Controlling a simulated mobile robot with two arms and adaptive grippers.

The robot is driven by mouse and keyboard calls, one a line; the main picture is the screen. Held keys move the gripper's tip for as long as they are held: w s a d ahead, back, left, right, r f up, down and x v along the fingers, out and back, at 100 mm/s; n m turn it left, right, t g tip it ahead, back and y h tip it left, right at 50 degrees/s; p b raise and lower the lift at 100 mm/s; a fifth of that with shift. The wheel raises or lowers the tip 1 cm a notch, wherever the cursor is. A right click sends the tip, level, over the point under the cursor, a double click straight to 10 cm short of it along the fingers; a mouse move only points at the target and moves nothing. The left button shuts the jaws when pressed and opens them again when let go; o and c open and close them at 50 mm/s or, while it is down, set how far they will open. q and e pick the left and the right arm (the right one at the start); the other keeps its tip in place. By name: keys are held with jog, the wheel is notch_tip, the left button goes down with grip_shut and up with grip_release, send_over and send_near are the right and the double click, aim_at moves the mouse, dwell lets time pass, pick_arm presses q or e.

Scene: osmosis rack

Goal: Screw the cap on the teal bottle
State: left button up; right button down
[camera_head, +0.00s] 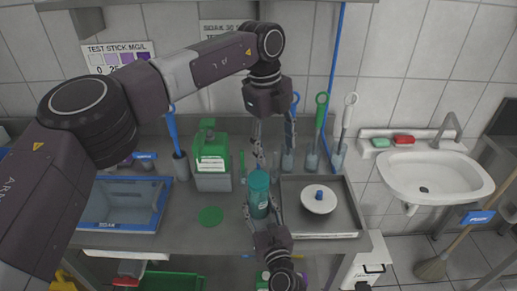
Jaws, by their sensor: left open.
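The teal bottle (258,196) is upright near the front middle of the counter. My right gripper (262,211) comes up from the bottom of the picture, with one finger on each side of the bottle's lower body, and appears shut on it. My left gripper (268,160) points down from above, open, with its fingers apart just over and behind the bottle's top. I see nothing held between its fingers. I cannot tell a separate cap at the bottle's top. A flat green disc (211,216) lies on the counter left of the bottle.
A green jug (212,170) stands behind left, and a blue bin (88,212) is further left. Several brushes stand behind. A sink (440,177) is far right.

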pick_arm(q)
jog(key=n+y, duration=0.1)
jog(key=y, duration=0.1)
send_over(258, 177)
jog(key=shift+f, duration=0.15)
jog(key=shift+f, duration=4.05)
